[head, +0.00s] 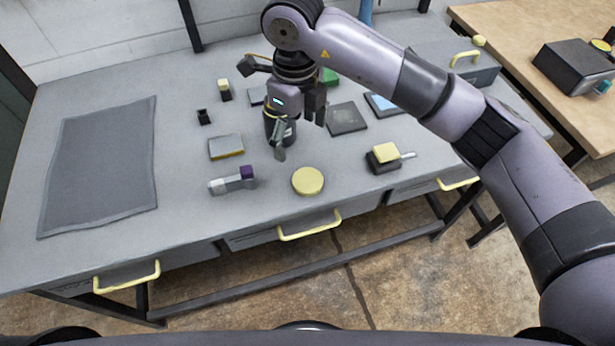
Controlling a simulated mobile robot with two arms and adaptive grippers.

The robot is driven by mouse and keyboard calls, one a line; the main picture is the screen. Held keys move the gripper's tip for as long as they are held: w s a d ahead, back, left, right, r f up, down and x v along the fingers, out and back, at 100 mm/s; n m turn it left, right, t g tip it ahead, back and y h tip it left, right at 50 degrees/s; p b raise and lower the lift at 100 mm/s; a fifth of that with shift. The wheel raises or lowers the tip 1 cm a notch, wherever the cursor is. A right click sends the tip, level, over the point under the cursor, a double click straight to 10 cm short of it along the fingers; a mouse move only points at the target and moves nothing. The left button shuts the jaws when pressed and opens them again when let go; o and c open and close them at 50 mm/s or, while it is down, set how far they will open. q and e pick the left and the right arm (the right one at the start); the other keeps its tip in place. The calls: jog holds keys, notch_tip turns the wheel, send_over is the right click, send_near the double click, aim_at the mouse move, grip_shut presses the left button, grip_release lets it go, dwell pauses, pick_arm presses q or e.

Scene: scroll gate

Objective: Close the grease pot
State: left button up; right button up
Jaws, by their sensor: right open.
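A round yellow lid (308,181) lies flat on the grey workbench near its front edge. A dark cylindrical pot (290,134), apparently the grease pot, stands behind it and a little to the left. My right gripper (300,132) points down over the bench with its fingers apart. One finger overlaps the pot in the picture and hides part of it and its top. I cannot tell whether the finger touches the pot. Nothing shows between the fingers. My left gripper is not in view.
The grey workbench (190,228) holds a purple-and-grey tool (232,181) left of the lid and a yellow-topped dark block (384,157) to the right. Several flat boxes lie behind. A dark mat (100,165) covers the left side. Yellow drawer handles (309,228) project in front.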

jog(key=p, duration=0.2)
send_over(305, 178)
jog(key=a, duration=0.1)
notch_tip(305, 178, down, 8)
jog(key=shift+s+f, duration=0.1)
jog(key=shift+f, duration=0.45)
jog(key=shift+f, duration=0.15)
jog(key=f+p, duration=0.1)
jog(key=f, duration=0.1)
jog(key=d+f+p, duration=0.1)
jog(key=f, duration=0.1)
jog(key=shift+f+p, duration=0.2)
jog(key=shift+p, duration=0.1)
jog(key=shift+f, duration=0.25)
jog(key=c, duration=0.8)
